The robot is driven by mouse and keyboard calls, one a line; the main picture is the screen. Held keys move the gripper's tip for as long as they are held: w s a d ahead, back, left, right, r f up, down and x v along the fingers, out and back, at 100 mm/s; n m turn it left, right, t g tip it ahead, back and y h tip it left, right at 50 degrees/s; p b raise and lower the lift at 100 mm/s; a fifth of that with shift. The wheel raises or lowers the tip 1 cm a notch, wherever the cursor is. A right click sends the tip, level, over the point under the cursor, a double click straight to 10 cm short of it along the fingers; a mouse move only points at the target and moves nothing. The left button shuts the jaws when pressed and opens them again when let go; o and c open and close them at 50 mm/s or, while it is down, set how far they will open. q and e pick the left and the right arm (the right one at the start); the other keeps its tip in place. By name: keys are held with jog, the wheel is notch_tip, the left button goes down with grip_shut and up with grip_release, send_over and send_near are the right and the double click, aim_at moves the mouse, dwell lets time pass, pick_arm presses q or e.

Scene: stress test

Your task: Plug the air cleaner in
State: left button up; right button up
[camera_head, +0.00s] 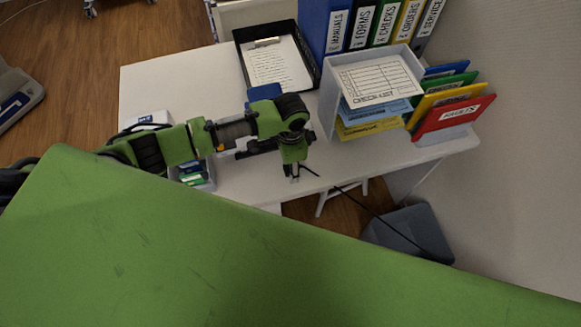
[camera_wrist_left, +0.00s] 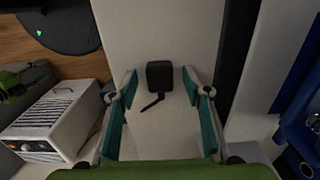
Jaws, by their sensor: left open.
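My left gripper (camera_head: 292,178) hangs over the front edge of the white desk in the head view. In the left wrist view its teal fingers are open. A small black block (camera_wrist_left: 160,75), which looks like a plug, shows between the fingertips against a pale surface, with a short dark stub below it. I cannot tell how far it is from the fingers. A white vented box with a top handle (camera_wrist_left: 45,125), possibly the air cleaner, is at the left of the wrist view. My right gripper is not in view.
On the desk (camera_head: 145,90) are a clipboard in a black tray (camera_head: 270,62), binders (camera_head: 375,25), a grey file box (camera_head: 330,98) and coloured folders (camera_head: 455,110). A black cable (camera_head: 375,210) runs towards a blue-grey bin (camera_head: 412,232). The desk's left part has free room.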

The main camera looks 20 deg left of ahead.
pick_arm(q)
jog(key=c, duration=1.1)
jog(key=shift+r, duration=0.15)
jog(key=shift+r, duration=0.25)
notch_tip(320, 180, up, 2)
jog(key=shift+w+r, duration=0.1)
jog(key=shift+r, duration=0.1)
jog(key=s+d+r, duration=0.1)
jog(key=s+r, duration=0.2)
jog(key=s, duration=0.1)
jog(key=s+d+r+b, duration=0.1)
jog(key=s+d+r, duration=0.1)
jog(key=s, duration=0.3)
jog(key=s+d+r+b, duration=0.1)
jog(key=s+r, duration=0.3)
jog(key=shift+s+d+r, duration=0.25)
jog(key=shift+d+r, duration=0.05)
jog(key=shift+r, duration=0.1)
